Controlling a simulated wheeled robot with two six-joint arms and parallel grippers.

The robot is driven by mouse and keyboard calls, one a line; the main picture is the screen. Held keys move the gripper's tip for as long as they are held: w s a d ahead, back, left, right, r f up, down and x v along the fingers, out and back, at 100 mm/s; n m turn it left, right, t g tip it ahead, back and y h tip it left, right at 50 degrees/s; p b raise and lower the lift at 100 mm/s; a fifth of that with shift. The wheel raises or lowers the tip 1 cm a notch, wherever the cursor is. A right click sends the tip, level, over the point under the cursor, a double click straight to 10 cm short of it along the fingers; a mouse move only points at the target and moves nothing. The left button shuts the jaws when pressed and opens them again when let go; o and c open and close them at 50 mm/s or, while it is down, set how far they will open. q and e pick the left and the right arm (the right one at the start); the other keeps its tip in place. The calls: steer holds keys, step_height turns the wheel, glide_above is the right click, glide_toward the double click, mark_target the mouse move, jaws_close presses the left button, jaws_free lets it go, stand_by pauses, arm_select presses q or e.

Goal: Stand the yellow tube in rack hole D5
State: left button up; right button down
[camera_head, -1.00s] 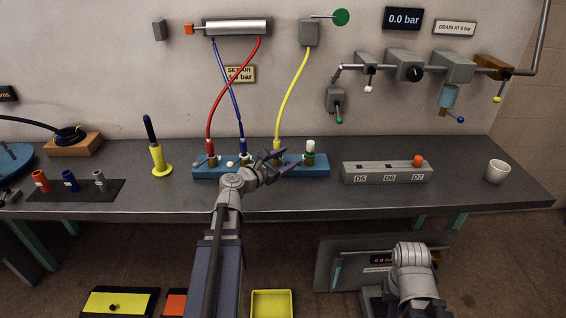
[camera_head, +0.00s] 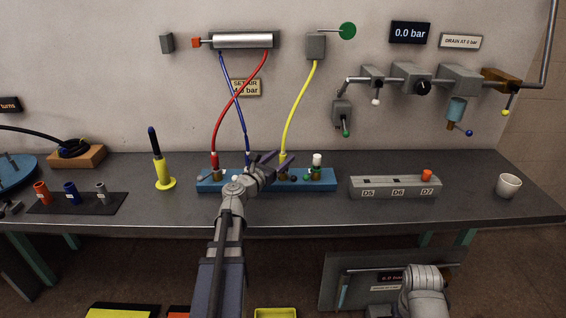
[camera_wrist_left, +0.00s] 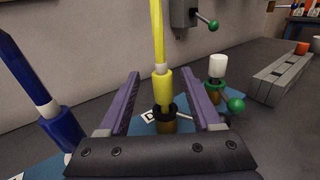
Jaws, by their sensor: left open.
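The yellow tube (camera_head: 299,105) hangs from a grey wall box, its lower end upright in the blue block (camera_head: 325,186). In the left wrist view the yellow end sleeve (camera_wrist_left: 162,89) stands above a dark collar and brass fitting. My left gripper (camera_head: 285,160) is open. In the wrist view its two purple fingers (camera_wrist_left: 162,100) lie on either side of the sleeve, with gaps showing. The grey rack (camera_head: 394,190) stands to the right, labelled D5, D6 and D7. An orange piece (camera_head: 427,175) stands at D7. No piece stands up at D5. My right gripper is out of view.
A red hose (camera_head: 216,128) and a blue hose (camera_head: 234,103) stand left of the yellow tube. The blue end (camera_wrist_left: 55,120) is close to my left finger. A white-topped fitting (camera_head: 317,162) with a green knob is on the right.

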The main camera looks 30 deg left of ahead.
arm_select(q)
steer(key=w, duration=0.4)
steer(key=shift+w+d+f, duration=0.1)
steer(key=shift+d, duration=0.1)
jaws_close()
stand_by(0.3)
